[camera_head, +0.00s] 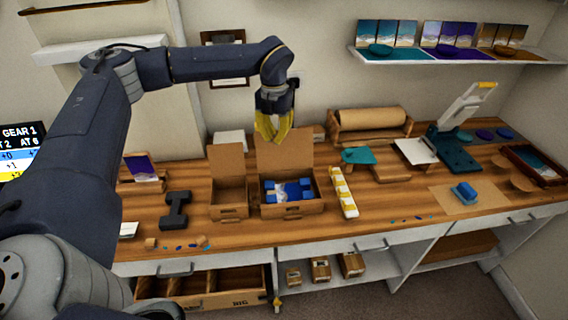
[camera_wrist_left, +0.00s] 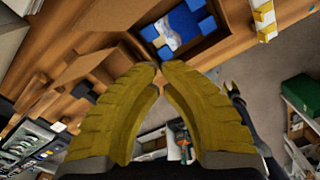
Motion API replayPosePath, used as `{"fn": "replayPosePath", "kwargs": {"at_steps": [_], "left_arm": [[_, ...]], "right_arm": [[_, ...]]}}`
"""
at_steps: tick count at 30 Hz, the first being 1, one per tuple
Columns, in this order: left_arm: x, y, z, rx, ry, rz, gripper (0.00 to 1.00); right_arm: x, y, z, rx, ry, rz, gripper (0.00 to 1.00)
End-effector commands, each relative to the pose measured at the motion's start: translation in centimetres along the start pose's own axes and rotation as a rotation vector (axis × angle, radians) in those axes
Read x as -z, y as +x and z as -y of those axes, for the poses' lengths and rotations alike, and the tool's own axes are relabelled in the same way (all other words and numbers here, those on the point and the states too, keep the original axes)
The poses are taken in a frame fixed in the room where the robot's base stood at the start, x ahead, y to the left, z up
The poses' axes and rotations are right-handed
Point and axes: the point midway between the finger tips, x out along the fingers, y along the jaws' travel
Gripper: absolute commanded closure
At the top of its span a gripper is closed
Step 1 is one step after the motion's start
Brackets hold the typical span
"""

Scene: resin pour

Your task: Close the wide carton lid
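The wide carton (camera_head: 292,209) stands open on the wooden bench, its brown lid (camera_head: 284,152) raised upright at the back. Blue blocks and a blue-and-white item (camera_head: 289,190) lie inside; they also show in the left wrist view (camera_wrist_left: 182,27).
A narrower open carton (camera_head: 229,211) stands just left, its lid (camera_head: 226,160) also up. A yellow-and-white strip (camera_head: 343,192) lies close on the right. A dark dumbbell-shaped object (camera_head: 175,210) is further left. A paper roll (camera_head: 371,121) stands behind.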

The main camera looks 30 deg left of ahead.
Motion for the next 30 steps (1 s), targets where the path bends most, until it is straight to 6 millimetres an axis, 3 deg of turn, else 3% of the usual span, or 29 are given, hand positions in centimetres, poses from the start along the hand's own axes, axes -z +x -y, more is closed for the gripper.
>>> {"fn": "replayPosePath", "kwargs": {"at_steps": [21, 30], "left_arm": [[0.0, -7.1, 0.0, 0.0, 0.0, 0.002, 1.0], [0.0, -8.7, 0.0, 0.0, 0.0, 0.001, 1.0]], "right_arm": [[0.0, 0.0, 0.0, 0.0, 0.0, 0.0, 0.56], [0.0, 0.0, 0.0, 0.0, 0.0, 0.0, 0.56]]}}
